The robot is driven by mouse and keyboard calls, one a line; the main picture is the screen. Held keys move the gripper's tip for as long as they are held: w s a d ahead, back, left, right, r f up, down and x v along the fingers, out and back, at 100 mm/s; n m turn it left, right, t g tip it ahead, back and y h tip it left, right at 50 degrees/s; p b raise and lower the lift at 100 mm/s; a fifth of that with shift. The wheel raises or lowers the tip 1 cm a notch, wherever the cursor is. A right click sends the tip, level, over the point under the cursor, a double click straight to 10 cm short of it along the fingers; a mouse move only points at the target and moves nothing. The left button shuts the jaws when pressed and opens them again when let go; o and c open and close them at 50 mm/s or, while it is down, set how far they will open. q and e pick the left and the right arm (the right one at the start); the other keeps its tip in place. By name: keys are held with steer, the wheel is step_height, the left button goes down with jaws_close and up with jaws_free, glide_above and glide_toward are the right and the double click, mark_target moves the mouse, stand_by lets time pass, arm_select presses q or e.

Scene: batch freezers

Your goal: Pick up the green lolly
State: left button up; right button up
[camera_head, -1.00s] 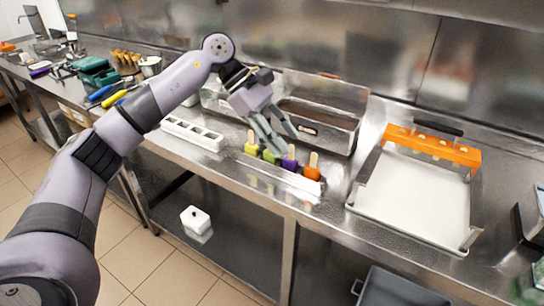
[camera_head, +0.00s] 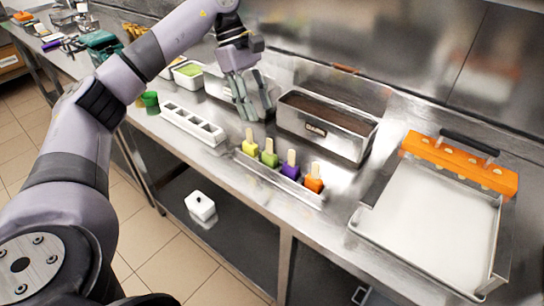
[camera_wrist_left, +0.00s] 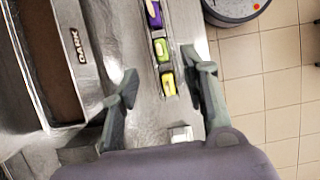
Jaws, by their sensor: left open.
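The green lolly (camera_head: 269,158) stands in a narrow metal holder (camera_head: 258,170) with its stick up. It is between a yellow lolly (camera_head: 250,147) and a purple lolly (camera_head: 290,171); an orange lolly (camera_head: 314,184) is at the right end. My left gripper (camera_head: 255,112) is open and empty, above the counter behind the yellow lolly. In the left wrist view the green lolly (camera_wrist_left: 161,48) lies ahead of the open fingers (camera_wrist_left: 162,84), beyond the yellow lolly (camera_wrist_left: 168,83). My right gripper is not in view.
A metal tub labelled DARK (camera_head: 330,122) stands behind the lollies, close to the gripper. A white mould (camera_head: 193,124) is left of the holder. A white tray (camera_head: 430,215) with an orange bar (camera_head: 460,165) is at the right. The counter's front edge is close to the holder.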

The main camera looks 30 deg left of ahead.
arm_select(q)
steer(key=p, duration=0.1)
glide_above(272, 149)
steer(key=a, duration=0.2)
step_height(272, 149, down, 5)
steer(key=shift+a+f, duration=0.15)
steer(key=x, duration=0.2)
steer(key=shift+f+p, duration=0.3)
steer(key=shift+f, duration=0.15)
steer(key=p+x, duration=0.2)
steer(key=x, duration=0.2)
steer(key=shift+w+f, duration=0.15)
steer(key=shift+f, duration=0.1)
steer(key=shift+d+f, duration=0.25)
steer(key=shift+d, duration=0.05)
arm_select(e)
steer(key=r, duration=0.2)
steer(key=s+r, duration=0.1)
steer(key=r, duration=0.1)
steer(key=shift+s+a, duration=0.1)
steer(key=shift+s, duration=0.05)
arm_select(q)
steer(key=shift+c, duration=0.5)
jaws_close()
